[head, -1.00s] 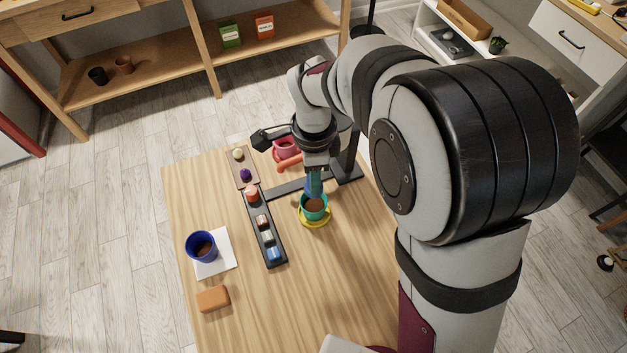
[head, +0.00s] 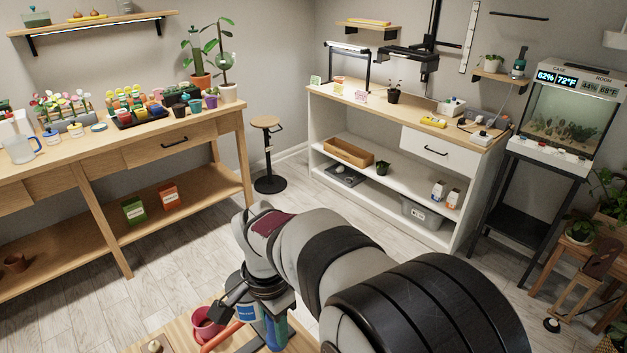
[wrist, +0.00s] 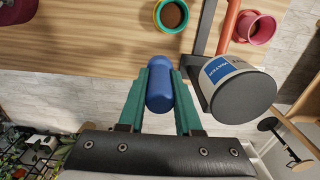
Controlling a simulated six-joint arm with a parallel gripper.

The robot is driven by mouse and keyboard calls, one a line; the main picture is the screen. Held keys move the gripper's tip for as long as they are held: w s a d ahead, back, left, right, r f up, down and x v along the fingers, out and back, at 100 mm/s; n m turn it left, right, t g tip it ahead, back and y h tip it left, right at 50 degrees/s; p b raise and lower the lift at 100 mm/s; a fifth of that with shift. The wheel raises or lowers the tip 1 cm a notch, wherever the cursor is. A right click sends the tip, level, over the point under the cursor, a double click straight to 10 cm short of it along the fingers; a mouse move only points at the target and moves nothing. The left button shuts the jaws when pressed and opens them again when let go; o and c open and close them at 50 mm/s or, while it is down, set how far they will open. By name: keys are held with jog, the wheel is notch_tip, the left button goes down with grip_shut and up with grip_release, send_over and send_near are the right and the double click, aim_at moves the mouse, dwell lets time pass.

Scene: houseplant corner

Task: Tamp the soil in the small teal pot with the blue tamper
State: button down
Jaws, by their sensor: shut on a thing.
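My gripper (wrist: 161,75) is shut on the blue tamper (wrist: 160,95), which sits between its green fingers in the wrist view. In the head view my gripper (head: 270,328) is at the bottom edge, partly cut off. The soil is uncovered, and the tamper appears apart from the pot. Its far end and height above the table are unclear. The pot is outside the head view.
A pale cylinder with a blue label (wrist: 222,70) is close right of the fingers. A pinkish-red pot (wrist: 262,30) and an orange-red rod (wrist: 229,24) lie beyond it, beside a dark bar (wrist: 206,28). Wooden tabletop (wrist: 90,45) is clear left of the teal pot.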

jog(key=w+d+r+n, duration=0.1)
jog(key=d+r+n, duration=0.4)
jog(key=d, duration=0.4)
jog(key=d+r+n, duration=0.4)
jog(key=d+r, duration=0.2)
jog(key=d, duration=0.3)
jog(key=s+a+f+n, duration=0.1)
jog(key=a+f+n, duration=0.2)
jog(key=a+f, duration=0.3)
jog(key=s+a+f+n, duration=0.2)
jog(key=a+f+n, duration=0.2)
jog(key=a, duration=0.5)
jog(key=s+a+f+n, duration=0.1)
jog(key=a+f+n, duration=0.3)
jog(key=a+f, duration=0.4)
jog(key=shift+s+a, duration=0.25)
jog(key=shift+a, duration=0.1)
jog(key=shift+f, duration=0.65)
jog(key=shift+f, duration=0.25)
jog(key=shift+f, duration=0.45)
jog(key=shift+f, duration=0.75)
